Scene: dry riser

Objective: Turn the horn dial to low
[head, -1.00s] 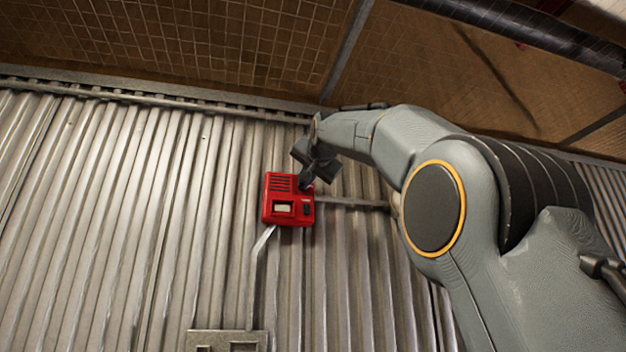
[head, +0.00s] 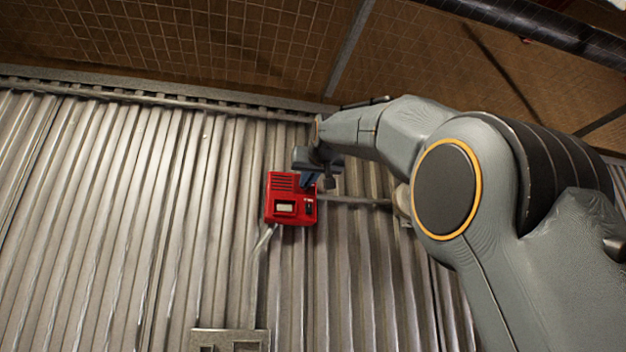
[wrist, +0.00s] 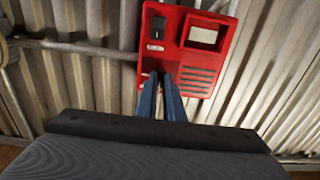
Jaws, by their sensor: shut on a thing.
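The red horn box (head: 282,182) is fixed to the corrugated metal wall in the head view. It also fills the upper middle of the wrist view (wrist: 217,57). It has a slotted grille, a pale window and a dark switch. My gripper (head: 312,181) is at the box's upper right corner. In the wrist view its two blue fingers (wrist: 161,82) reach the box beside the grille and are close together, shut on the horn dial. The fingers hide the dial, so its setting cannot be read.
A horizontal conduit (head: 352,201) runs right from the box, and another pipe (head: 258,262) goes down to a grey wall plate (head: 230,340). A tiled ceiling is above. The wall left of the box is clear.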

